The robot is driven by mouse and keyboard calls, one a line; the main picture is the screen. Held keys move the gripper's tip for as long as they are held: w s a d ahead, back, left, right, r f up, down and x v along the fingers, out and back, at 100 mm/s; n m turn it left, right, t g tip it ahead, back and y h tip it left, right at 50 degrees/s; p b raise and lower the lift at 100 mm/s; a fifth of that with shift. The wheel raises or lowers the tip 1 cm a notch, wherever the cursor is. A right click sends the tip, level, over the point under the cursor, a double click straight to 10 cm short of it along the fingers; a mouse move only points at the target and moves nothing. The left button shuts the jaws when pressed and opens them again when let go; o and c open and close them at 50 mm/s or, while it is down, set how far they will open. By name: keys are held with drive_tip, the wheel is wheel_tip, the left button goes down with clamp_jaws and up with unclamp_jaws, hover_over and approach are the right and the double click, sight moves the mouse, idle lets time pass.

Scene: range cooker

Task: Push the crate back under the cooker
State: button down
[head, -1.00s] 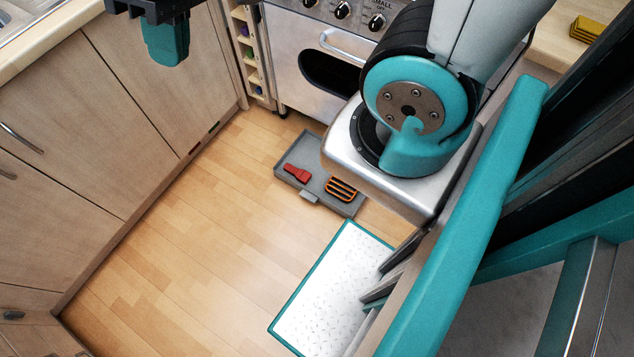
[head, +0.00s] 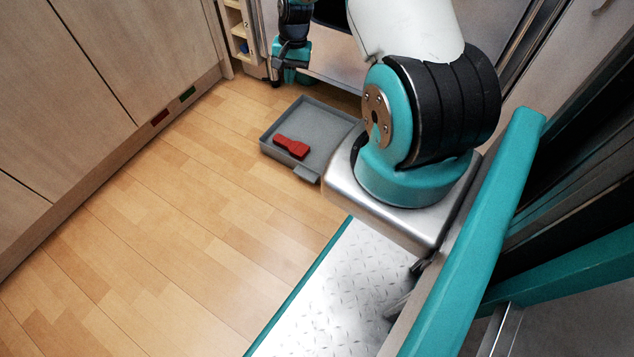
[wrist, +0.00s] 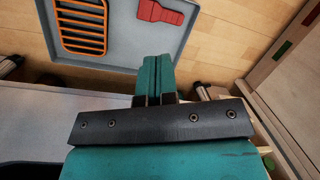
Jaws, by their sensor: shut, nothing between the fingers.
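The crate (head: 325,125) is a shallow grey tray on the wooden floor, sticking out in front of the cooker (head: 330,75). A small tab (head: 307,174) is on its front edge, away from the cooker. A red scraper-like thing (head: 291,147) lies in it. My arm hides its right part in the head view. The wrist view shows the crate (wrist: 125,30) with an orange rack (wrist: 82,25) and the red thing (wrist: 160,12) in it. My gripper (head: 290,76) is at the cooker's lower left, beyond the crate. Its teal fingers (wrist: 155,72) are shut and empty, apart from the crate's contents.
Wooden cabinets (head: 130,60) line the left, with a red and a green mark low on their base. A narrow shelf rack (head: 238,30) stands left of the cooker. The floor (head: 190,210) left of and before the crate is clear.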

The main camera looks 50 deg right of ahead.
drive_tip(key=s+d+f+m+b, duration=0.1)
drive_tip(key=s+d+f+b, duration=0.2)
drive_tip(key=f, duration=0.7)
drive_tip(key=s+d+f+m+b, duration=0.2)
drive_tip(key=s+d+f+b, duration=0.1)
drive_tip(key=f, duration=0.6)
drive_tip(key=s+d+f+m+b, duration=0.2)
drive_tip(key=s+f+b, duration=0.2)
drive_tip(key=f, duration=0.6)
drive_tip(key=shift+d+f+g+b, duration=0.3)
drive_tip(key=shift+d+f+b, duration=0.1)
drive_tip(key=shift+b, duration=0.2)
drive_tip(key=shift+s+a+f, duration=0.1)
drive_tip(key=a+b, duration=0.1)
drive_tip(key=a, duration=0.3)
drive_tip(key=a+b, duration=0.2)
drive_tip(key=a, duration=0.2)
drive_tip(key=s+a+b, duration=0.1)
drive_tip(key=a, duration=0.2)
drive_tip(key=shift+a+f, duration=0.2)
drive_tip(key=shift+a, duration=0.2)
drive_tip(key=shift+d+f+b, duration=0.1)
drive_tip(key=shift+f+b, duration=0.3)
drive_tip(key=shift+b, duration=0.1)
drive_tip(key=shift+f, duration=0.15)
drive_tip(key=shift+d, duration=0.1)
